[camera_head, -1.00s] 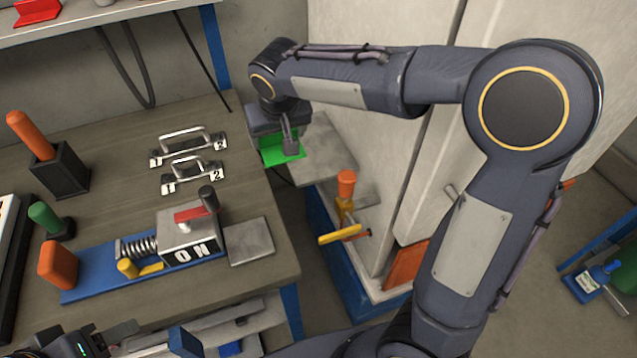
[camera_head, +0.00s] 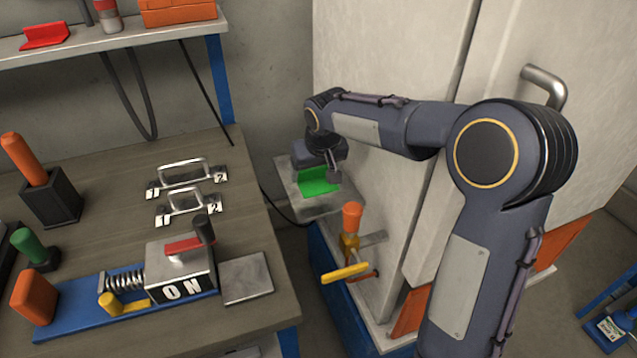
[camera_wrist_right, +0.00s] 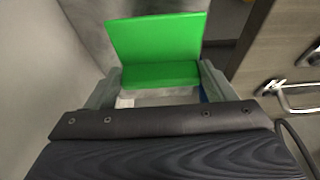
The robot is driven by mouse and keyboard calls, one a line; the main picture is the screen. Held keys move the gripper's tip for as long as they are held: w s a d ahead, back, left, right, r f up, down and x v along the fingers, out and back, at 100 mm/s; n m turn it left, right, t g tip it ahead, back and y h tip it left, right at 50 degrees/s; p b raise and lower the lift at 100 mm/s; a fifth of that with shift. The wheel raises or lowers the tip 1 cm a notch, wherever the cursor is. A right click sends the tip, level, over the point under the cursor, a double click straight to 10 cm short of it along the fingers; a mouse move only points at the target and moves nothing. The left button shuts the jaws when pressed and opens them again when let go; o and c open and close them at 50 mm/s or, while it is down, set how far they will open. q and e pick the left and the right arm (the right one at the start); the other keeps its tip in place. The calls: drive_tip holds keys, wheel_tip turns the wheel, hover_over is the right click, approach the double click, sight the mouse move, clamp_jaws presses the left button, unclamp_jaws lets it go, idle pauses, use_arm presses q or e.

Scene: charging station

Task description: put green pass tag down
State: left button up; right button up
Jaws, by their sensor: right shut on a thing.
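The green pass tag (camera_head: 318,182) is a bright green L-shaped piece. It shows large in the right wrist view (camera_wrist_right: 158,45), its upright plate rising from a flat foot. My right gripper (camera_head: 333,178) is shut on it, with a finger on each side of the foot in the wrist view (camera_wrist_right: 160,80). In the head view the tag is over the grey metal shelf (camera_head: 292,196) on the side of the cabinet. I cannot tell whether it touches the shelf. My left gripper is not in view.
An orange-topped valve with a yellow handle (camera_head: 345,272) stands just below the shelf. The workbench (camera_head: 110,180) at left holds two metal handles (camera_head: 188,172), an ON switch block (camera_head: 180,270) and a flat metal plate (camera_head: 247,278). A dark cable hangs between bench and shelf.

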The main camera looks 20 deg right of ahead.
sight(319, 177)
drive_tip(key=shift+w+d+f, duration=0.2)
drive_tip(key=shift+d+f, duration=0.15)
drive_tip(key=shift+f, duration=0.1)
drive_tip(key=shift+w+d+f+b, duration=0.1)
drive_tip(key=shift+d+f+b, duration=0.1)
drive_tip(key=shift+f, duration=0.75)
drive_tip(key=shift+w+d+f+b, duration=0.1)
drive_tip(key=shift+f+b, duration=0.05)
drive_tip(key=shift+f, duration=0.8)
drive_tip(key=shift+f, duration=0.2)
drive_tip(key=o, duration=1)
drive_tip(key=shift+c, duration=0.2)
drive_tip(key=shift+s+r, duration=0.1)
drive_tip(key=shift+r, duration=0.4)
drive_tip(key=p+v, duration=0.1)
drive_tip(key=v, duration=1)
drive_tip(key=shift+s+a+r+p, duration=0.1)
drive_tip(key=shift+s+r+p, duration=0.1)
drive_tip(key=shift+p, duration=0.15)
